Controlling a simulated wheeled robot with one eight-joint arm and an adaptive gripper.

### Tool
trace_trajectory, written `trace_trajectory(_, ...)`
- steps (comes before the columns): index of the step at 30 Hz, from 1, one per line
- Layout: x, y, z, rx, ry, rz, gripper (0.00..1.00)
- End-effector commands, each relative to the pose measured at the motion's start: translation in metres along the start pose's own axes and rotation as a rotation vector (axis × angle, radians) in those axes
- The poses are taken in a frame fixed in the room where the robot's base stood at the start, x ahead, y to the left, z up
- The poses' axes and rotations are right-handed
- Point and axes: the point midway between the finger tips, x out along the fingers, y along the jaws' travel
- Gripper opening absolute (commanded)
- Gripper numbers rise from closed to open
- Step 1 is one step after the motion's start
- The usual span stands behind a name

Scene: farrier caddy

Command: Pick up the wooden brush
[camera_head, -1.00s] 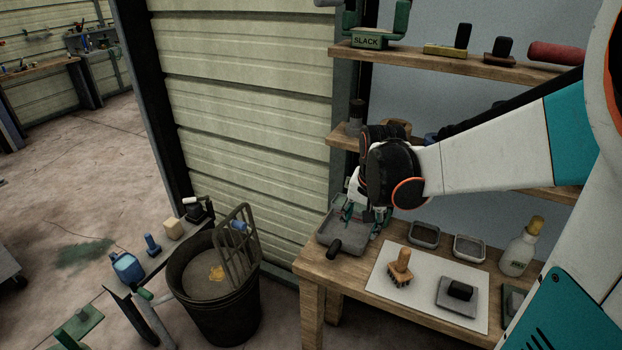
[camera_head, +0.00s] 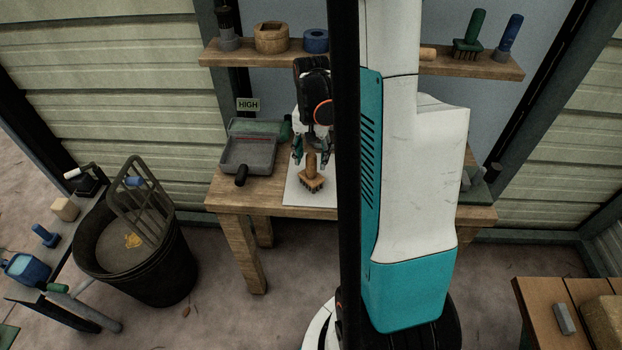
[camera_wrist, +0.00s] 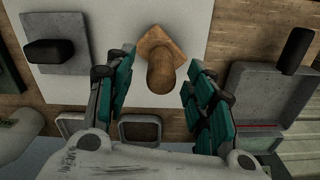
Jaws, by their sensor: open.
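The wooden brush (camera_head: 311,182) stands bristles down on a white sheet (camera_head: 294,196) on the workbench, its handle pointing up. In the wrist view I look down on the brush (camera_wrist: 159,48), with its round handle end towards me. My gripper (camera_head: 311,157) is open above the brush. In the wrist view its teal fingers (camera_wrist: 160,68) are spread on either side of the handle, with gaps to both. I cannot tell exactly how far down the fingers reach along the handle.
A grey tray with a dark handle (camera_head: 248,153) lies left of the brush; it also shows in the wrist view (camera_wrist: 262,92). A grey block with a black grip (camera_wrist: 58,55) and two small dishes (camera_wrist: 140,128) are nearby. A shelf (camera_head: 228,55) runs above the bench. A black bin (camera_head: 160,262) stands left.

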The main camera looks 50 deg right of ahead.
Motion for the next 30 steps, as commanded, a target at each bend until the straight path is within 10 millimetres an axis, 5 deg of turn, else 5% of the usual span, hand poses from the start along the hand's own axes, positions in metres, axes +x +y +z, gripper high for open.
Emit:
trace_trajectory(15, 0.053, -0.002, -0.002, 0.000, 0.000, 0.000, 0.49)
trace_trajectory(23, 0.054, -0.002, -0.002, 0.000, 0.000, 0.000, 0.49)
trace_trajectory(30, 0.054, -0.002, -0.002, 0.000, 0.000, 0.000, 0.00)
